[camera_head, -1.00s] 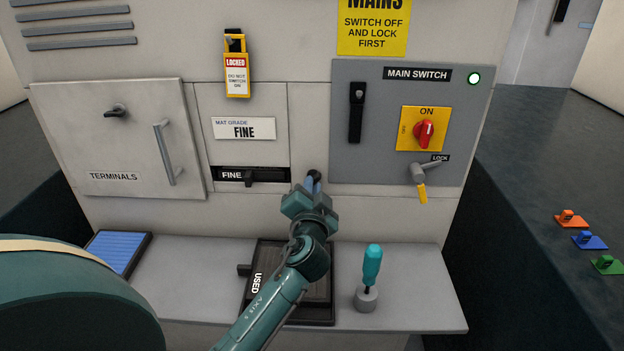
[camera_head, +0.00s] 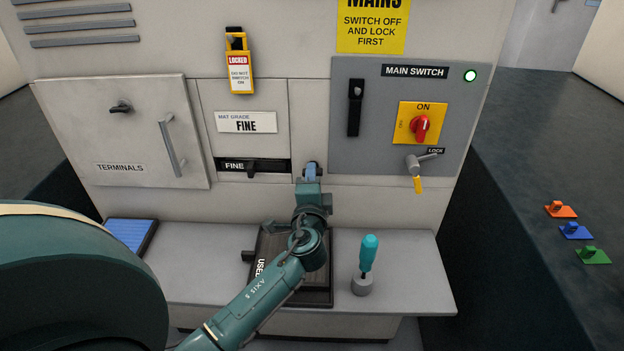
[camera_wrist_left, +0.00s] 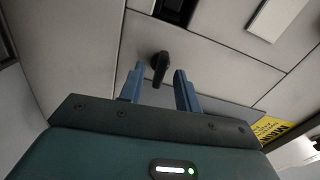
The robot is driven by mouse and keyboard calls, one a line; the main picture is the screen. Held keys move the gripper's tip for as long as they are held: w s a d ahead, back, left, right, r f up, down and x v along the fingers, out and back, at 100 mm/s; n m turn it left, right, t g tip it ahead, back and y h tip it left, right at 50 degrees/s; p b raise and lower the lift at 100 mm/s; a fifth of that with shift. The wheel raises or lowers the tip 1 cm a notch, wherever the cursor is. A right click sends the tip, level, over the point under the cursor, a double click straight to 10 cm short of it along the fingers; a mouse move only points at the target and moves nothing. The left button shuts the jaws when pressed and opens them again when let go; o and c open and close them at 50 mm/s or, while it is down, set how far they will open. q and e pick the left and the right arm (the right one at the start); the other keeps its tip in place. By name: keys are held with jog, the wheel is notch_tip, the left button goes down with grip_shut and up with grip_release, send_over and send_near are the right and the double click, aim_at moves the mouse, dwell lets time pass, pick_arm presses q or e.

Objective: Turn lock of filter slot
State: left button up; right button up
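The filter slot (camera_head: 225,164) is a black strip labelled FINE, with a dark handle, on the grey cabinet. The lock, a small black turn knob (camera_wrist_left: 160,68), sits on the panel seam beside it. My left gripper (camera_head: 311,167) is at the cabinet face, just right of the slot, and hides most of the knob in the head view. In the left wrist view my left gripper (camera_wrist_left: 158,84) is open, its two blue fingers on either side of the knob's lower end. Whether they touch it cannot be told. My right gripper is not in view.
Below, a shelf (camera_head: 200,285) holds a USED tray (camera_head: 318,294), a blue filter (camera_head: 130,234) and a teal screwdriver in a holder (camera_head: 362,284). The main switch panel (camera_head: 385,165) is to the right. A red and yellow LOCKED tag (camera_head: 240,68) hangs above.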

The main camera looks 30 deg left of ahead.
pick_arm(q)
jog(key=v, duration=0.6)
dwell(0.3)
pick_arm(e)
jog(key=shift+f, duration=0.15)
